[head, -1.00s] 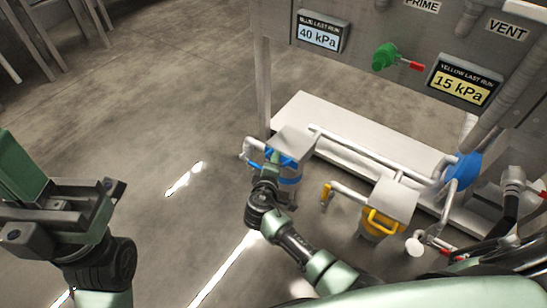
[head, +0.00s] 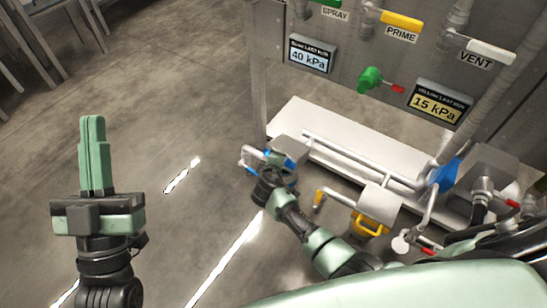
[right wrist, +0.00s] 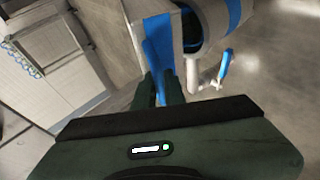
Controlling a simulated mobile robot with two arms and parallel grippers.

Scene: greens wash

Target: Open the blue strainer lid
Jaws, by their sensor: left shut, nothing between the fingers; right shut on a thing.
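The blue strainer has a grey square lid (head: 289,147), and blue parts show under it in the head view. My right gripper (head: 277,166) reaches it from the front and hides much of its body. In the right wrist view, the fingers of my right gripper (right wrist: 162,90) are shut on the blue lid handle (right wrist: 158,45), a flat strip in front of the grey housing. I cannot tell whether the lid is raised. My left gripper (head: 92,125) is shut and empty, pointing up over the floor at the left.
The yellow strainer (head: 380,203) stands to the right, joined by white pipes. A white plinth (head: 295,115) lies behind. The panel above carries a green valve (head: 370,79) and pressure displays (head: 311,55). A blue-handled lever (right wrist: 226,64) is beside the strainer.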

